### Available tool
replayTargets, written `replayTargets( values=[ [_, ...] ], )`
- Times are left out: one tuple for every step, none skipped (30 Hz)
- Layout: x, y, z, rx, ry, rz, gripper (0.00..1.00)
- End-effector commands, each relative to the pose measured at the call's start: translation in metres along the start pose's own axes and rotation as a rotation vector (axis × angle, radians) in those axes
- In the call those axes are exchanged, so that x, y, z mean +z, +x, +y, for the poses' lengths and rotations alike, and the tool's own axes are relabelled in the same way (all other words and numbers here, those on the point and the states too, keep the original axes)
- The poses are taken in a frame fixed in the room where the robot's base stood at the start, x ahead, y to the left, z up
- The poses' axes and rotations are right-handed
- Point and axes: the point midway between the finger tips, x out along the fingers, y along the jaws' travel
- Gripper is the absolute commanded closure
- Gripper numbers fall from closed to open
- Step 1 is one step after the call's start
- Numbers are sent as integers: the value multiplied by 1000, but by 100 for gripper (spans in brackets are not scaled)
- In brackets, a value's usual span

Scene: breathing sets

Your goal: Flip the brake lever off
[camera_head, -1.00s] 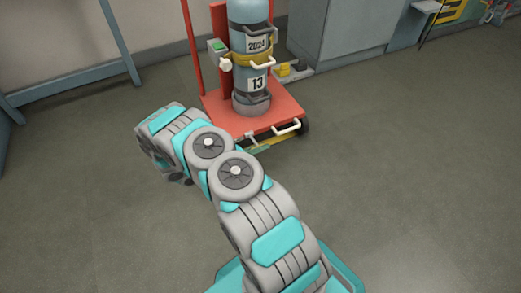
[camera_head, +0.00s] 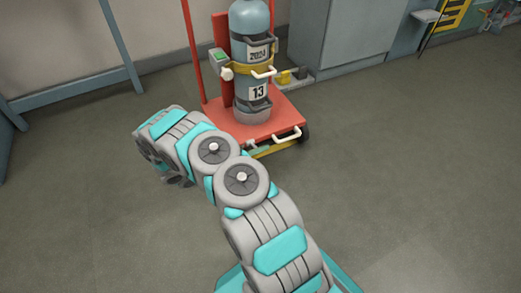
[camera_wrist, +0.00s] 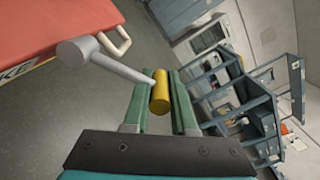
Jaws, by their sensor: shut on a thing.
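In the wrist view, the brake lever is a grey rod (camera_wrist: 118,68) running from a round grey hub (camera_wrist: 75,51) to a yellow grip (camera_wrist: 160,92). The hub is beside the red trolley deck (camera_wrist: 45,28), whose edge carries partly visible lettering ending in "KE". My gripper (camera_wrist: 160,97) has its green fingers on either side of the yellow grip and is shut on it. In the head view, my arm reaches toward the front of the red trolley (camera_head: 225,121); my gripper and most of the lever cannot be made out there.
A blue-grey gas cylinder (camera_head: 250,70) stands strapped upright on the trolley, with labels "2024" and "13". A white handle (camera_head: 286,135) is at the trolley's front edge. A grey cabinet (camera_head: 355,35) stands behind at the right. The floor at the right is clear.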

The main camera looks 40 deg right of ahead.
Motion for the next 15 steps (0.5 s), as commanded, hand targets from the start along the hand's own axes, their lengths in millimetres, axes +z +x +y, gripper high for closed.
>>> replayTargets(
  values=[
    [2,0,-1,-1,2,-3,100],
    [2,0,-1,-1,2,-3,100],
    [2,0,-1,-1,3,-3,100],
    [2,0,-1,-1,3,-3,74],
    [2,0,-1,-1,3,-3,71],
    [2,0,-1,0,3,-2,66],
    [2,0,-1,0,3,-2,63],
    [2,0,-1,0,3,-2,60],
    [1,0,0,0,2,-2,55],
    [1,0,0,0,2,-2,52],
    [1,0,0,0,2,-2,48],
    [1,0,0,0,2,-1,45],
    [1,0,0,0,2,-1,45],
    [1,0,0,0,2,-1,45],
    [1,0,0,0,2,-1,45]
  ],
)
